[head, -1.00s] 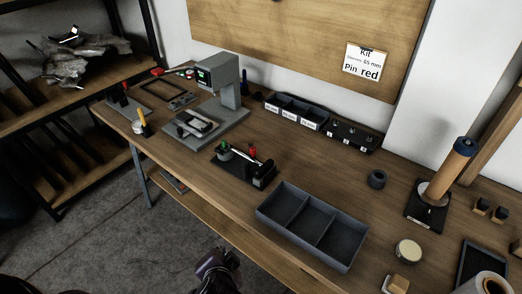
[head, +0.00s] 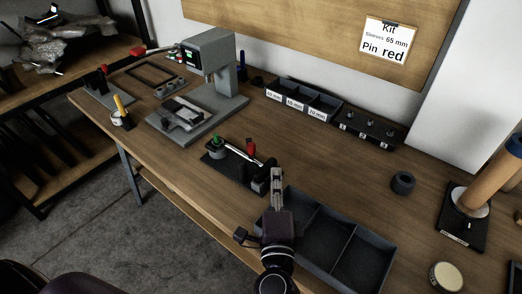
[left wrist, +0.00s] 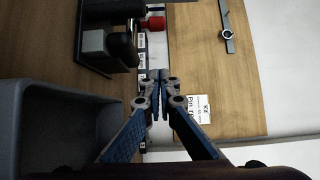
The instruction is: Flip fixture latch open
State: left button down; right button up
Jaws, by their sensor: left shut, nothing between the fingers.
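A small black fixture (head: 217,163) lies on the workbench. It bears a green-topped post, a red-tipped part (head: 251,147) and a pale bar, which may be the latch (head: 243,153). The bar slants from near the green post toward a dark block (head: 259,184). My left gripper (head: 277,173) is shut and empty, just right of this block; whether they touch I cannot tell. In the left wrist view the closed fingertips (left wrist: 159,76) are right of and below a dark block with a grey round part (left wrist: 92,41) and a red part (left wrist: 155,23). My right gripper is not in view.
A grey divided tray (head: 375,240) lies right of my left gripper; its wall also shows in the left wrist view (left wrist: 60,110). A grey press (head: 208,55) stands behind left. Labelled bins (head: 290,98) line the back. Bare wood lies between the fixture and the bins.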

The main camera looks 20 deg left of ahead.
aim_at(261, 162)
pick_arm(q)
jog(key=p+x, duration=0.3)
jog(key=x, duration=0.7)
jog(key=shift+r, duration=0.15)
jog(key=s+a, duration=0.1)
jog(key=s+a+p, duration=0.1)
jog(key=shift+a, duration=0.4)
jog(key=shift+s+a, duration=0.2)
jog(key=shift+a, duration=0.1)
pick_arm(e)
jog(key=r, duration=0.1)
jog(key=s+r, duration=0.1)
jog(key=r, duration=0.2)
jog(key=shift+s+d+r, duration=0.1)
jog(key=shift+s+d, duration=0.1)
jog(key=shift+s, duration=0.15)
